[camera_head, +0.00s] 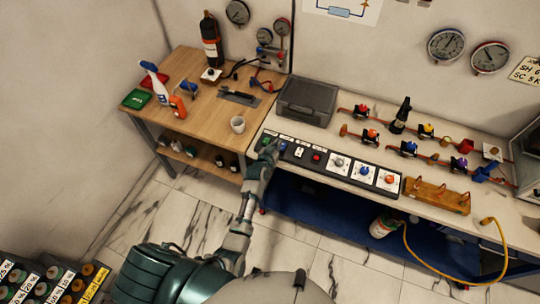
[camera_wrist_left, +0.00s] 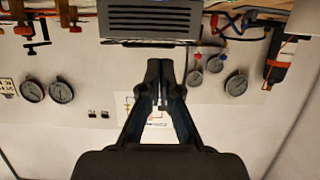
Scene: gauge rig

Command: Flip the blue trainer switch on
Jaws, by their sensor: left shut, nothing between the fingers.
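The black trainer panel (camera_head: 329,163) lies along the front edge of the white bench. A small blue switch (camera_head: 283,146) shows near its left end; whether it is on or off is too small to tell. My left gripper (camera_head: 270,149) is at the left end of the panel, close beside the blue switch, and hides part of that end. I cannot tell whether it touches the switch. In the left wrist view the fingers of my left gripper (camera_wrist_left: 163,88) are shut and empty. The panel does not show clearly there. My right gripper is not in view.
A dark grey case (camera_head: 306,101) stands behind the panel.

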